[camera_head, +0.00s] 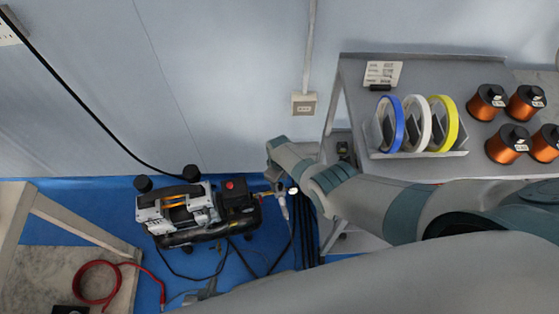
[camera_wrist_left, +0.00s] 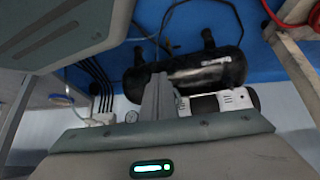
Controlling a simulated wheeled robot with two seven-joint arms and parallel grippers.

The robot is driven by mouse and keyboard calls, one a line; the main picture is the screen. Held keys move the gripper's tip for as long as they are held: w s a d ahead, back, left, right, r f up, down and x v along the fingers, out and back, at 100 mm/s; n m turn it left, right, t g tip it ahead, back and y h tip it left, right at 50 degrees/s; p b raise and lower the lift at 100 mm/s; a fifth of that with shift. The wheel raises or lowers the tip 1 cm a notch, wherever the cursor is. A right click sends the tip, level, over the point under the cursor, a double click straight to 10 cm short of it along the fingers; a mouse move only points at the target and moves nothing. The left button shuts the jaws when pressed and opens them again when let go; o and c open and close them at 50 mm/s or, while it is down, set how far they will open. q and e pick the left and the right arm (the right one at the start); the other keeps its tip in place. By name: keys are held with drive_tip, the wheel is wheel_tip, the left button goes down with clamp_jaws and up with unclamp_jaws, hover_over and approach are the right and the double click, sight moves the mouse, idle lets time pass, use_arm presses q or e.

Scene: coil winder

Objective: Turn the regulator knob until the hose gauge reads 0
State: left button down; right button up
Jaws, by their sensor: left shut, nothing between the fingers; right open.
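The black-and-grey compressor (camera_head: 178,212) stands on the blue floor near the wall. The dial is too small to read. I cannot make out the regulator knob.
A grey table (camera_head: 350,75) at right holds blue, white and yellow tape rolls (camera_head: 418,124) and several copper coils (camera_head: 487,102). A red hose (camera_head: 97,283) lies at lower left. Black cables (camera_head: 308,235) run beside the gauge. A wall socket (camera_head: 304,104) is behind.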

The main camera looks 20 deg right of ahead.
drive_tip(key=shift+r+p, duration=0.3)
drive_tip(key=shift+r, duration=0.4)
wheel_tip(320, 180, up, 6)
drive_tip(key=p, duration=0.4)
use_arm(q)
drive_tip(key=s+a+f+g, duration=0.2)
drive_tip(key=s+a, duration=0.1)
drive_tip(key=s, duration=0.6)
drive_tip(key=s+a+f+g+y+p, duration=0.1)
drive_tip(key=s+a, duration=0.3)
drive_tip(key=s, duration=0.5)
drive_tip(key=shift+f+g+p, duration=0.3)
drive_tip(key=shift+f+g, duration=0.2)
drive_tip(key=shift+g, duration=0.4)
use_arm(e)
wheel_tip(320, 180, up, 8)
hover_over(280, 185)
use_arm(q)
drive_tip(key=shift+s, duration=0.1)
